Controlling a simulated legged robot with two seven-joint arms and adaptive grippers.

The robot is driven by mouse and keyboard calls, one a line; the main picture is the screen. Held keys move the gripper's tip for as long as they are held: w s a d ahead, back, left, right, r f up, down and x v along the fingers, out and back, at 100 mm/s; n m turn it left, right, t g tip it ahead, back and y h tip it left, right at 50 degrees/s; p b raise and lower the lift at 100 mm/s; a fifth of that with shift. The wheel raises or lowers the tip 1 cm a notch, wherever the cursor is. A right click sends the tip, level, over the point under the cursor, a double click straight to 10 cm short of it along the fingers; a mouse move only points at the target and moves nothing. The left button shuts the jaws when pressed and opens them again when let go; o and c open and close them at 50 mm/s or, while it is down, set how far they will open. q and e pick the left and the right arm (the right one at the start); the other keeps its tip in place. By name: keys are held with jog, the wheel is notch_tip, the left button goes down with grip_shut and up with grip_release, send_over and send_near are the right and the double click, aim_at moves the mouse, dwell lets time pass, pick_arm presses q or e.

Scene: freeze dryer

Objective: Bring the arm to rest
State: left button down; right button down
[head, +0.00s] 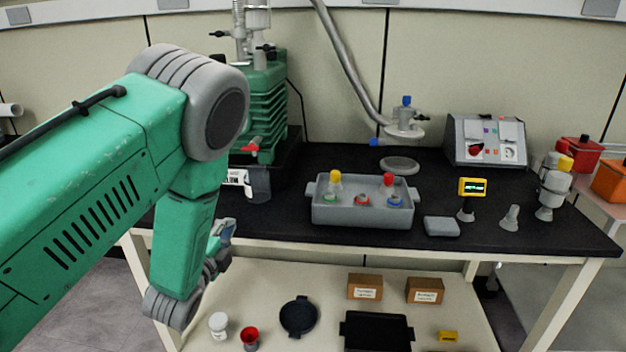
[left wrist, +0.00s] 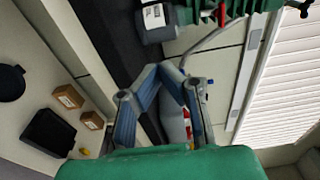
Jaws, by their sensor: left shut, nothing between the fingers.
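My left arm comes in from the left in the head view and bends down at a large grey joint. My left gripper (head: 222,236) is partly hidden behind the forearm, near the front left edge of the black-topped bench (head: 290,205). In the left wrist view the two blue-grey fingers of my left gripper (left wrist: 165,72) come together at their tips with nothing between them. My right gripper is not in view.
A grey tray (head: 330,213) with colour-capped flasks stands on the bench. The green freeze dryer (head: 268,105) is behind my arm. A control box (head: 485,142) stands at the back right. The lower shelf (head: 270,275) holds two cardboard boxes and black dishes.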

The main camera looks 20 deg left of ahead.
pick_arm(q)
jog(key=s+d+f+n+g, duration=0.3)
jog(key=s+f+n+g, duration=0.6)
jog(key=s+f, duration=0.7)
jog(key=s+d+f+n+g+h, duration=0.1)
jog(key=s+d+f+n+g, duration=0.2)
jog(key=s, duration=0.6)
jog(key=s+d+f+n+g+h, duration=0.1)
jog(key=s+d+f+n+g, duration=0.2)
jog(key=s, duration=0.6)
jog(key=shift+d+f+n+g+h, duration=0.35)
jog(key=shift+f+g, duration=0.45)
jog(key=shift+g, duration=0.3)
jog(key=shift+d, duration=0.1)
